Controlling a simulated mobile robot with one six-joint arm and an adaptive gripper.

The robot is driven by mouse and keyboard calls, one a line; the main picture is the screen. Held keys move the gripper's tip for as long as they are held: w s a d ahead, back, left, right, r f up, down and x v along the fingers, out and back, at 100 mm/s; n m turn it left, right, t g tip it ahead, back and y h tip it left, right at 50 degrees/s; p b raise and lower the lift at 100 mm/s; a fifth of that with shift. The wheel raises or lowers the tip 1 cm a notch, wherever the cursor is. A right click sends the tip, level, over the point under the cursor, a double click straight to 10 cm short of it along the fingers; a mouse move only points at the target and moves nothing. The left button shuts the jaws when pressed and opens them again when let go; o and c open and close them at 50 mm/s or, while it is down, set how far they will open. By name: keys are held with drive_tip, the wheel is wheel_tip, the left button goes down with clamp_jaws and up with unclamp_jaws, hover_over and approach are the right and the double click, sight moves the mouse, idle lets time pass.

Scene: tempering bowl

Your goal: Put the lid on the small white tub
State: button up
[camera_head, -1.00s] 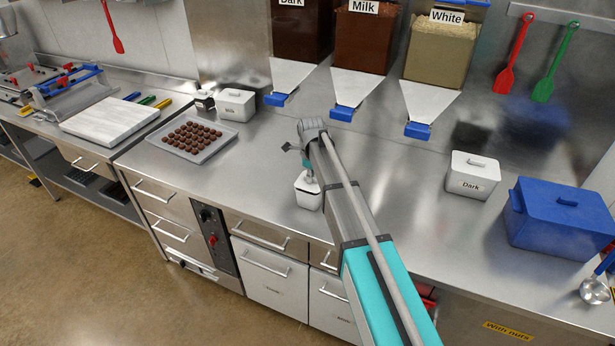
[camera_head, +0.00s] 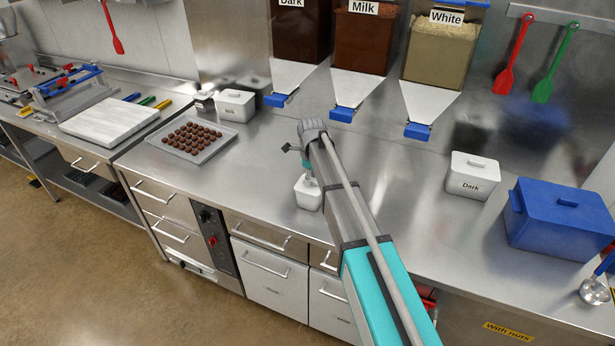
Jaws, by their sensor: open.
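A small white tub (camera_head: 307,198) stands near the front edge of the counter, left of my arm. My gripper (camera_head: 309,181) points down directly over its top, at or just above it. The gripper is small in view and partly covered by my arm, and its jaws are open. The tub's top looks white around the fingers. I cannot clearly tell a separate lid there from the tub itself, nor whether the fingers touch it.
A tray of chocolates (camera_head: 205,157) lies to the left. Behind it stand a lidded white tub (camera_head: 236,105) and a small dark container (camera_head: 204,101). A lidded "Dark" tub (camera_head: 473,178) and a blue lidded box (camera_head: 558,220) stand right. Hopper spouts (camera_head: 418,131) overhang the back.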

sight(313, 181)
wheel_tip(313, 181, up, 12)
drive_tip(key=p, duration=1.2)
drive_tip(key=shift+r, duration=0.1)
idle(0.6)
drive_tip(key=s+d+n, duration=2.2)
drive_tip(key=s, duration=0.4)
drive_tip(key=shift+s, duration=0.15)
wheel_tip(313, 181, down, 9)
drive_tip(key=b, duration=0.9)
